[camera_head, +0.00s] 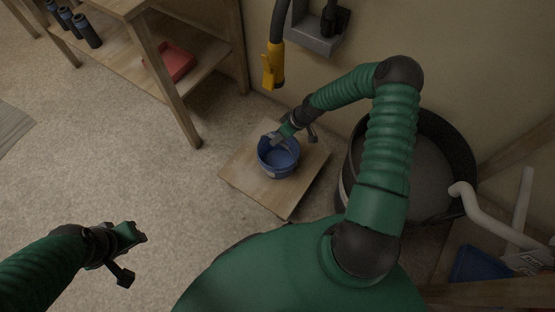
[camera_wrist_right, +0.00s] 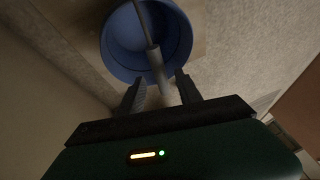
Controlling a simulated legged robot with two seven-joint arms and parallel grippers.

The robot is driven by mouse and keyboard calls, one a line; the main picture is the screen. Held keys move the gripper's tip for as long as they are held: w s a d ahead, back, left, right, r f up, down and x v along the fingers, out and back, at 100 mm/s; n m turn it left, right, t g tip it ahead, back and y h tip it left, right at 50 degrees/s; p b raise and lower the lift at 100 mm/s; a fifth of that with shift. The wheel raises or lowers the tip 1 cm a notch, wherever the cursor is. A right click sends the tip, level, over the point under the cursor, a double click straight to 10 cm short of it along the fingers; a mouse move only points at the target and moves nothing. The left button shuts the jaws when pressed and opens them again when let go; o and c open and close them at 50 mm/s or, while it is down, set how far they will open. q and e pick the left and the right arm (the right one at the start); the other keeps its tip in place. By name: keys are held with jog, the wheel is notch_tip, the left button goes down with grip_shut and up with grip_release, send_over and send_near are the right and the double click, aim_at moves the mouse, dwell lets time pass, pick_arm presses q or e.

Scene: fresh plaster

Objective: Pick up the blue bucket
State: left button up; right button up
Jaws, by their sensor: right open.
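The blue bucket (camera_head: 279,168) stands upright on a low wooden board near the wall. In the right wrist view the bucket (camera_wrist_right: 118,58) shows from above, with its handle rod crossing the opening. A pale cylindrical handle grip (camera_wrist_right: 160,76) lies between the spread fingers of my right gripper (camera_wrist_right: 160,84). My right gripper (camera_head: 275,137) is open at the bucket's far rim in the head view; whether a finger touches the grip I cannot tell. My left gripper (camera_head: 139,233) is over bare floor at lower left, away from the bucket; its jaw opening is unclear.
The wooden board (camera_head: 245,184) has bare room around the bucket. A large dark tub (camera_head: 456,143) stands close at right. A yellow-handled hose (camera_head: 273,66) hangs on the wall behind. A wooden shelf (camera_head: 119,65) with a red tray (camera_head: 170,63) is at upper left.

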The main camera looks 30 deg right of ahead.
jog(key=shift+f, duration=0.45)
jog(key=b+x, duration=0.3)
jog(key=x, duration=0.1)
jog(key=shift+a+f, duration=0.2)
jog(key=shift+f, duration=0.1)
grip_shut()
dwell(0.7)
